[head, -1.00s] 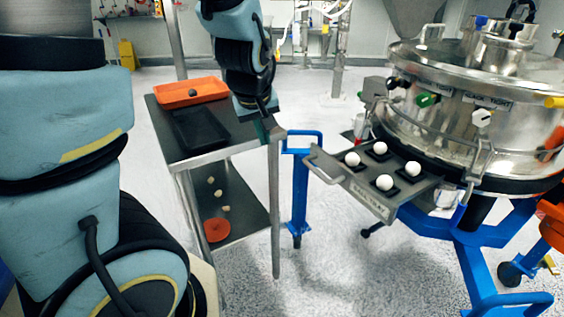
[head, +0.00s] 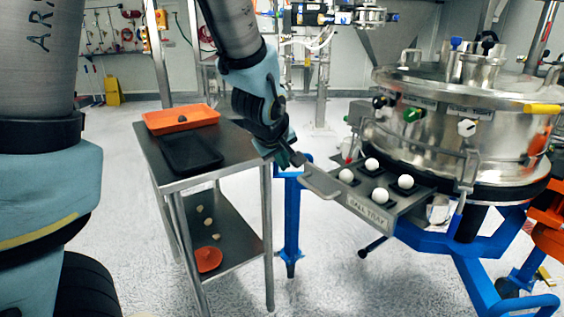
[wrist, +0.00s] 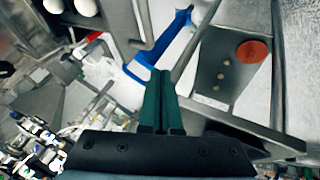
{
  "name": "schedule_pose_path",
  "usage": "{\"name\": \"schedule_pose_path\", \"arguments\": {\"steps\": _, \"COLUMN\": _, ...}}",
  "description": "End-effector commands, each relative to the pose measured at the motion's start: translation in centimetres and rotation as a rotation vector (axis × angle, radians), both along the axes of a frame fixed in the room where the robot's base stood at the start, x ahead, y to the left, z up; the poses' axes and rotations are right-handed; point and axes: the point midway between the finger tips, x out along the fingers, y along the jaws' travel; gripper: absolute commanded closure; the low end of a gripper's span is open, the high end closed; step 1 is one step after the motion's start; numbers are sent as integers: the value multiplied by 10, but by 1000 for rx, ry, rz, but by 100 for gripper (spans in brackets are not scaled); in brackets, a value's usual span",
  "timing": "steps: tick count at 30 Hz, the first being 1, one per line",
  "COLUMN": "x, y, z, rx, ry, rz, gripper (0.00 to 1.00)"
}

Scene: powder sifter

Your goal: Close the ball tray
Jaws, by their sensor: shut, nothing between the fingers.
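The ball tray (head: 400,202) is a grey metal drawer sticking out of the left front of the round steel sifter (head: 465,130). Several white balls (head: 381,196) sit in dark seats on it. Its labelled front and flat handle (head: 320,182) face left, toward my gripper (head: 297,160). My gripper is shut and empty, with its tips close to the handle's outer end; contact cannot be told. In the wrist view the green fingers (wrist: 162,88) are together, and the tray's handle (wrist: 145,22) is ahead, with two balls (wrist: 72,7) at the upper left.
A steel side table (head: 225,150) stands left of the tray with an orange tray (head: 181,119) and a black tray (head: 190,152). Its lower shelf holds an orange-red dish (head: 208,259). The blue stand (head: 430,237) carries the sifter.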

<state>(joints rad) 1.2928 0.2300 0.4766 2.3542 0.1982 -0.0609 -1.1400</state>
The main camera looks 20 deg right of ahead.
Motion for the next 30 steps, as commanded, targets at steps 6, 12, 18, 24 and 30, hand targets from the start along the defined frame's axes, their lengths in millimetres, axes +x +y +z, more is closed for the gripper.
{"name": "schedule_pose_path", "arguments": {"steps": 6, "x": 18, "y": -14, "z": -32, "rx": 5, "ry": 3, "rz": 0, "gripper": 100}}
{"name": "schedule_pose_path", "arguments": {"steps": 12, "x": 30, "y": -31, "z": -52, "rx": 2, "ry": 2, "rz": -3, "gripper": 100}}
{"name": "schedule_pose_path", "arguments": {"steps": 18, "x": 35, "y": -57, "z": -50, "rx": 1, "ry": 0, "rz": -4, "gripper": 100}}
{"name": "schedule_pose_path", "arguments": {"steps": 24, "x": 36, "y": -65, "z": -51, "rx": 1, "ry": 1, "rz": -2, "gripper": 100}}
{"name": "schedule_pose_path", "arguments": {"steps": 30, "x": 36, "y": -65, "z": -52, "rx": 1, "ry": 1, "rz": -2, "gripper": 100}}
